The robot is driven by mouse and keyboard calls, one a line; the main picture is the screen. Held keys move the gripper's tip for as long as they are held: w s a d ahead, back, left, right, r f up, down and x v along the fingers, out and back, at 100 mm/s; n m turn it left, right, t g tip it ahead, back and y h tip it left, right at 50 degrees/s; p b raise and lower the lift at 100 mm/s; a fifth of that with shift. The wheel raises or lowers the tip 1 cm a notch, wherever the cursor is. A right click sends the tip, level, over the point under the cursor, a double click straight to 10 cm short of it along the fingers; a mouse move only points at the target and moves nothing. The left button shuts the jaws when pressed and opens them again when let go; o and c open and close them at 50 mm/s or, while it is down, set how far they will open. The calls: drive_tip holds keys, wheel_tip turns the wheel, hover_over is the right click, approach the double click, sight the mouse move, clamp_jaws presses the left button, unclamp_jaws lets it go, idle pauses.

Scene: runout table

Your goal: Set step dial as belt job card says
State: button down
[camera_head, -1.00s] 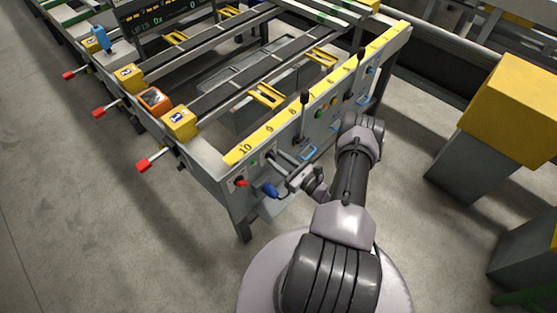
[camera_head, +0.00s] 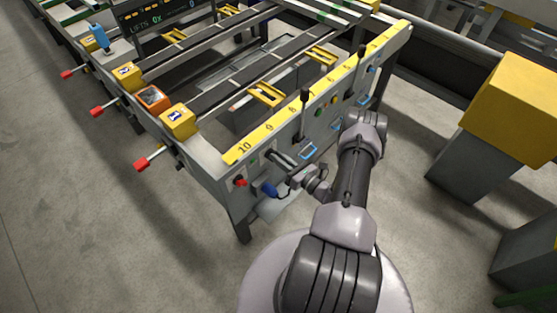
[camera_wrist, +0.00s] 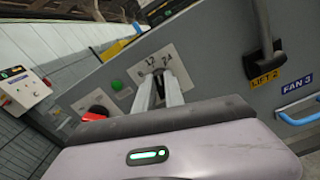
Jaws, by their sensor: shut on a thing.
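The step dial's pale plate (camera_wrist: 183,74) is on the grey front panel in the wrist view, with printed numbers that look like 12 and 24. A further mark at its left is partly unclear. My gripper (camera_wrist: 160,84) is shut on the dark dial knob (camera_wrist: 158,73), its two pale fingers reaching up to the plate. The fingers hide most of the knob, so I cannot tell where it points. In the head view my gripper (camera_head: 292,180) is at the panel's near left end. I cannot make out a job card's text.
A red button (camera_wrist: 97,113) and a green button (camera_wrist: 117,86) are left of the dial. The LIFT 2 lever (camera_wrist: 263,45) and a blue FAN 3 handle (camera_wrist: 298,109) are to the right. A blue object (camera_head: 268,189) hangs beside my gripper.

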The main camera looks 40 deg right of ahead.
drive_tip(key=m+b, duration=0.1)
drive_tip(key=m, duration=0.1)
drive_tip(key=m+b, duration=0.1)
drive_tip(key=m, duration=0.2)
drive_tip(key=shift+d+f, duration=0.15)
drive_tip(key=shift+d, duration=0.05)
drive_tip(key=shift+m, duration=0.3)
drive_tip(key=c, duration=1.4)
unclamp_jaws()
drive_tip(key=shift+c, duration=0.2)
drive_tip(key=shift+s, duration=0.1)
drive_tip(key=s+d+p, duration=0.1)
drive_tip(key=s+p, duration=0.2)
drive_tip(key=s, duration=1.4)
drive_tip(key=shift+d, duration=0.2)
drive_tip(key=shift+s, duration=0.1)
